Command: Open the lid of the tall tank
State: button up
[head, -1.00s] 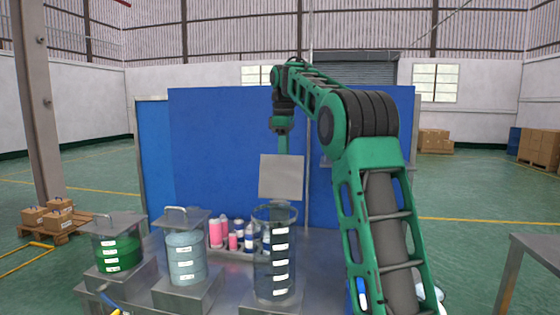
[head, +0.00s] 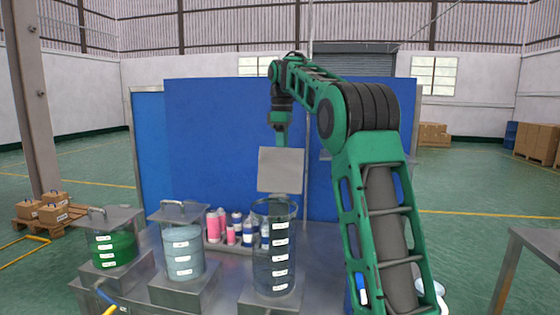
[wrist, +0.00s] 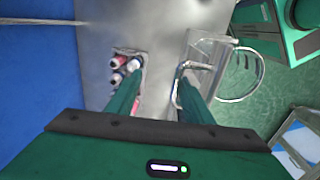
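The tall tank (head: 274,265) is a clear cylinder with dark contents and white level labels, standing at the front right of the steel table. Its square grey lid (head: 280,170) stands up, roughly upright, above the back of the open rim. In the wrist view the lid (wrist: 208,48) is beside the round tank rim (wrist: 262,75), with its bent handle (wrist: 182,68) towards my gripper. My gripper (wrist: 158,95) is behind the lid, its two green fingers wide apart. The right finger is at the handle and seems to overlap it; contact cannot be told. The lid partly hides my gripper in the head view.
Two shorter tanks with closed, handled lids, one green (head: 112,248) and one pale blue (head: 183,250), stand to the left on steel blocks. A tray of pink and blue cans (head: 232,228) lies behind them. A blue panel (head: 215,140) stands behind the table.

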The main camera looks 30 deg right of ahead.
jog(key=shift+s+d+r, duration=0.1)
jog(key=shift+d+r, duration=0.2)
jog(key=shift+d, duration=0.05)
jog(key=shift+a+r, duration=0.25)
jog(key=shift+r, duration=1.6)
jog(key=shift+a+r, duration=0.2)
jog(key=shift+r, duration=1.6)
jog(key=shift+s, duration=0.1)
